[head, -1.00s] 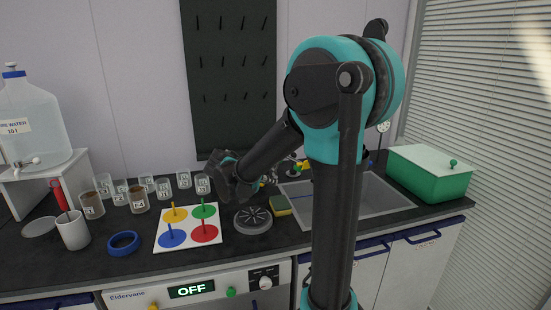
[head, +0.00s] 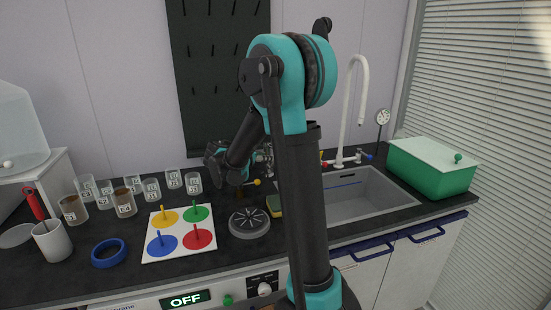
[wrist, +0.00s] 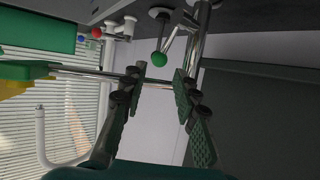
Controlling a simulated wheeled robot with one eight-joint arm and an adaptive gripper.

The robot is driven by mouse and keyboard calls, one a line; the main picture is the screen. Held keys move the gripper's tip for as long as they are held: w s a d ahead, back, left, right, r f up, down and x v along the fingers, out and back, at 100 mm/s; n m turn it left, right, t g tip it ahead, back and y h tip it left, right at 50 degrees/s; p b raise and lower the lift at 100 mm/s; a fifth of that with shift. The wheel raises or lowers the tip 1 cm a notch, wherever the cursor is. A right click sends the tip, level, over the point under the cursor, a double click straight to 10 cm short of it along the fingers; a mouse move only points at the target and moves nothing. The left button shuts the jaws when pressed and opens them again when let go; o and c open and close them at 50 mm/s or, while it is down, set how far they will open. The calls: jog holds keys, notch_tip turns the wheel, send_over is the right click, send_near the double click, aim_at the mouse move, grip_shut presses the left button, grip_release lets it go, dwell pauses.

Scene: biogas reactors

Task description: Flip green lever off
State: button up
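In the wrist view, which looks upside down, a small green ball-ended lever (wrist: 160,58) hangs from a dark round base, beside a chrome post (wrist: 200,45). A larger green handle (wrist: 28,69) sits at the left end of a thin horizontal rod, with a yellow handle (wrist: 12,88) beside it. I cannot tell which green part is the task's lever. My gripper (wrist: 158,80) is open, with a clear gap between its fingers. The rod crosses the view between or behind the fingers; contact cannot be told. In the head view my arm hides most of the fixture; a yellow knob (head: 257,182) shows.
The sink (head: 350,200) with its white faucet (head: 345,115) and the green box (head: 432,168) stand right. A burner-like disc (head: 249,223), a white board with coloured circles (head: 151,252) and several beakers (head: 124,204) stand left. The cabinet panel shows OFF (head: 186,300).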

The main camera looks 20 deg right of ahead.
jog(key=x, duration=0.8)
grip_shut()
